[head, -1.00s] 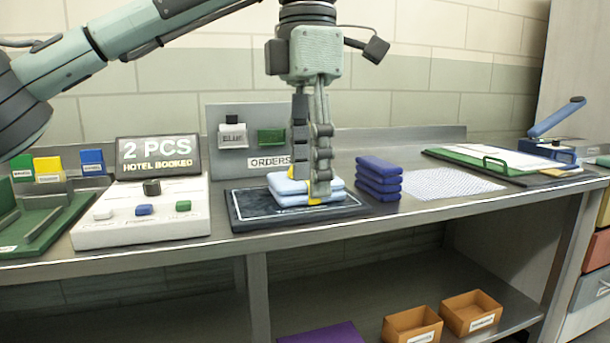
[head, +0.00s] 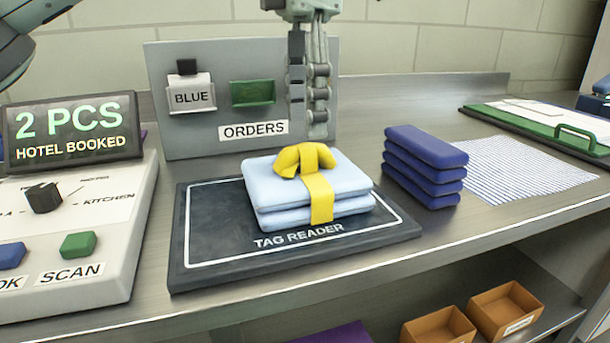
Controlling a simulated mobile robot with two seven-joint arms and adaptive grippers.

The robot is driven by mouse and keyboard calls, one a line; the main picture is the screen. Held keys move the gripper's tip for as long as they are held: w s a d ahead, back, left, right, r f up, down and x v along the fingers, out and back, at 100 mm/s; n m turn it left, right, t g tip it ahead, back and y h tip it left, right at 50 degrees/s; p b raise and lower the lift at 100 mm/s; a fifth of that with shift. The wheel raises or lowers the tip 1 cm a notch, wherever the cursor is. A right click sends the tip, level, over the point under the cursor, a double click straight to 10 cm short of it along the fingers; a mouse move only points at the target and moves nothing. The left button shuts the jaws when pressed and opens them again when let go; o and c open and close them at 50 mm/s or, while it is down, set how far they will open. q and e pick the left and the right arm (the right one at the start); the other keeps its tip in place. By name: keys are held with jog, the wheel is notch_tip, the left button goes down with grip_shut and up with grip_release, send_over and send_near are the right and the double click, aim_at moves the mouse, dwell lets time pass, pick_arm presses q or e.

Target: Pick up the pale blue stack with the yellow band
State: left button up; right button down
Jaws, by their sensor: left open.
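The pale blue stack (head: 270,190) is two folded pieces with a yellow band (head: 322,200) tied in a knot on top. It lies flat on the dark tag reader pad (head: 200,265), in the middle of the head view. My left gripper (head: 312,132) points down above the stack, in front of the orders board. Its fingers show nearly edge-on. It is open and empty, apart from the stack. My right gripper is not in view.
A dark blue folded stack (head: 425,168) stands close to the right of the pad. The orders board (head: 350,85) rises behind it. A control console (head: 110,250) is at left. A striped sheet (head: 515,170) and green clipboard (head: 540,125) lie at right. Orange bins (head: 505,310) sit below.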

aim_at(305, 144)
pick_arm(q)
jog(key=f, duration=0.5)
jog(key=shift+w+f, duration=0.35)
grip_shut()
